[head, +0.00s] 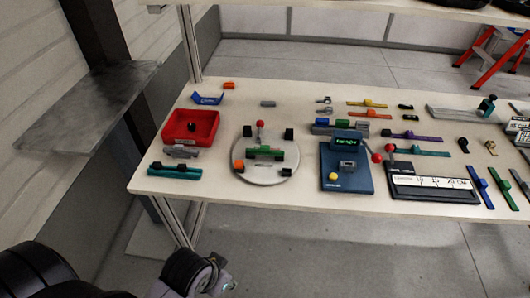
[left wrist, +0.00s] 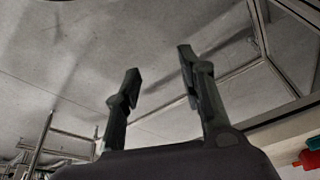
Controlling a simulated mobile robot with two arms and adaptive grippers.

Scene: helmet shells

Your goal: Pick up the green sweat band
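Another green piece (head: 264,152) sits on the round grey plate. I cannot tell for certain which is the band. My left gripper (left wrist: 158,62) is open and empty in the left wrist view, its two fingers apart over bare floor. In the head view my left arm is at the lower left, off the table's front and far from the green strip. My right gripper is not in view.
The white table (head: 330,97) holds a red tray (head: 207,116), a round plate (head: 248,180), a blue device (head: 340,182), a black device with a ruler-like label (head: 425,196) and several coloured strips. A grey shelf (head: 85,110) and post stand left. A red stepladder (head: 492,52) stands behind.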

